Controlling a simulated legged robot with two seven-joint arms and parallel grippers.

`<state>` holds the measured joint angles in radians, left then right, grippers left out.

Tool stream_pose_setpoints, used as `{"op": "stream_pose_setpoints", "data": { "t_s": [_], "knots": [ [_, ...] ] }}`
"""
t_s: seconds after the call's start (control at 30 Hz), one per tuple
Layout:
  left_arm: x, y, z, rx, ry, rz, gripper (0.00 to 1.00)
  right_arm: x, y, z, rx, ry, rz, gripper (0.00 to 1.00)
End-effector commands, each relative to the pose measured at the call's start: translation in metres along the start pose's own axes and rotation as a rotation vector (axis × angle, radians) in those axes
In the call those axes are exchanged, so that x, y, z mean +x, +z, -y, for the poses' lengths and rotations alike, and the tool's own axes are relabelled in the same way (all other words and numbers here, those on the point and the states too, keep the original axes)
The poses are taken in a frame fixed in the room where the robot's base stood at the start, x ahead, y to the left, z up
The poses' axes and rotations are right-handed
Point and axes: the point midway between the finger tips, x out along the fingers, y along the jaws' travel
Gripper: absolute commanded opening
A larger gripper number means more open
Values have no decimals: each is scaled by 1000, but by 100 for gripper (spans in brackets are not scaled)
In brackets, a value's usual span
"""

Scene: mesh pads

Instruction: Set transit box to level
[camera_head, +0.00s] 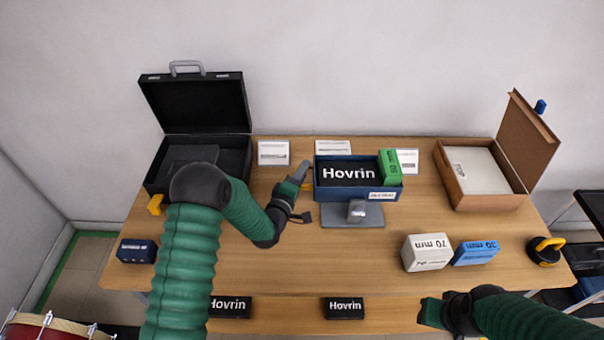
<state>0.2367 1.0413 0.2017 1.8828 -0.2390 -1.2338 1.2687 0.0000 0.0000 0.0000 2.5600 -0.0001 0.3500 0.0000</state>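A blue open box (386,192) with a white label stands at the middle of the table, and I take it to be the transit box. A black Hovrin block (348,173) and a green block (390,166) marked in mm sit in it. A grey stand with a metal knob (356,210) is at its front; whether the box is tilted is unclear. My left gripper (302,178) is just left of the box, near its left wall; its fingers are too small to read. My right gripper (428,312) is low over the table's front right, away from the box, fingers unclear.
White 70 mm (426,252) and blue (476,252) blocks and a black-yellow round item (545,250) stand right. An open black case (195,120) is back left, an open cardboard box (485,185) back right. Two Hovrin blocks (344,308) lie at the front. The table's middle front is clear.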

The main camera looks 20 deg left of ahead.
Motion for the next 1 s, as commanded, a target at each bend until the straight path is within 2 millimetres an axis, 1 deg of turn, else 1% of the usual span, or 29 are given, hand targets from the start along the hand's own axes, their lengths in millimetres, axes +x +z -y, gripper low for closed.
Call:
{"op": "stream_pose_setpoints", "data": {
  "t_s": [0.1,0.17,0.27,0.37,0.4,0.6,0.73,0.8,0.87,1.0],
  "knots": [
    [-1,0,0,0,0,0,38,0,0,0,0,0,0,33],
    [-6,0,0,0,0,0,38,0,0,0,0,0,0,33],
    [-22,0,0,0,-1,0,38,1,0,0,0,0,0,33],
    [-49,0,1,-1,-2,-1,38,2,0,0,0,0,0,33],
    [-62,0,1,-2,-3,-1,38,3,1,0,0,0,0,33],
    [-120,0,2,-2,-4,-1,38,7,2,0,0,0,0,33],
    [-149,0,3,-1,-4,-1,38,9,2,0,0,0,0,33],
    [-159,0,3,0,-3,-1,38,10,2,0,0,0,0,33],
    [-164,0,2,0,-2,0,38,10,2,0,0,0,0,33],
    [-168,0,1,0,0,0,38,10,2,0,0,0,0,33]
  ]
}}
